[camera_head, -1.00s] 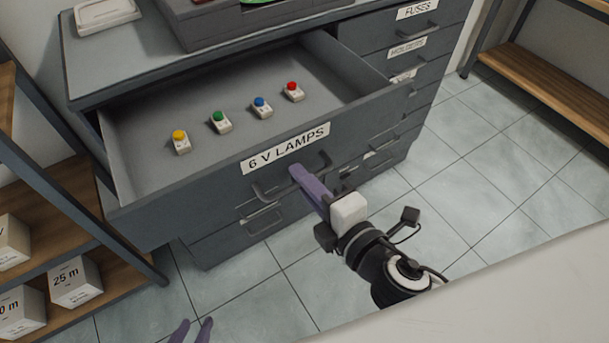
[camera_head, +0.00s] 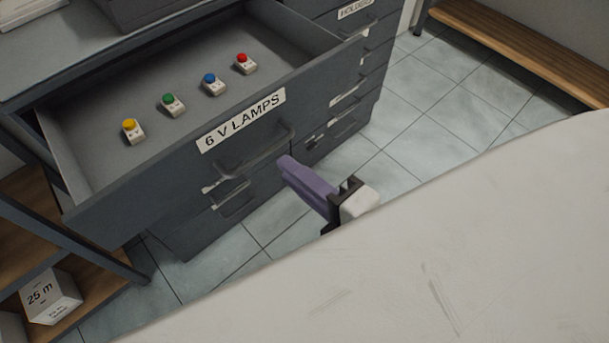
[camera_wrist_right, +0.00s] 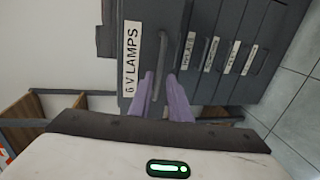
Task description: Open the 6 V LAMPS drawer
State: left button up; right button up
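The 6 V LAMPS drawer (camera_head: 120,205) is pulled far out of the grey cabinet, and its inside shows. It holds a yellow (camera_head: 133,131), a green (camera_head: 173,105), a blue (camera_head: 213,85) and a red (camera_head: 245,64) button lamp. Its bar handle (camera_head: 262,161) is below the label (camera_head: 241,119). My right gripper (camera_head: 284,163) is just in front of the handle's right end, seemingly apart from it. In the wrist view its purple fingers (camera_wrist_right: 163,98) are spread with nothing clasped, and the handle (camera_wrist_right: 165,60) shows beyond them. My left gripper is out of view.
A large pale surface (camera_head: 430,230) fills the lower right, close to my right gripper. A wooden shelf (camera_head: 25,225) with a 25 m box (camera_head: 50,297) stands at left. A bench (camera_head: 520,45) is at upper right. Tiled floor (camera_head: 430,120) is free right of the cabinet.

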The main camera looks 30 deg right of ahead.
jog(key=shift+v, duration=1.05)
jog(key=s+d+f+m+g+h, duration=0.2)
jog(key=d+f+m+g+h, duration=0.5)
jog(key=d+f+m, duration=0.65)
jog(key=s+a+f+m+g+y, duration=0.2)
jog(key=s+a+m+g+y, duration=0.2)
jog(key=s+a+m+g, duration=0.15)
jog(key=w+a+f+t, duration=0.2)
jog(key=f+t, duration=0.1)
jog(key=f, duration=0.3)
jog(key=w+a+f+t+y, duration=0.1)
jog(key=w+a+f+t, duration=0.1)
jog(key=f, duration=0.3)
jog(key=shift+w+a+f+t+y, duration=0.2)
jog(key=shift+a+f+t+y, duration=0.2)
jog(key=shift+a, duration=0.4)
jog(key=shift+r, duration=0.1)
dwell(3.0)
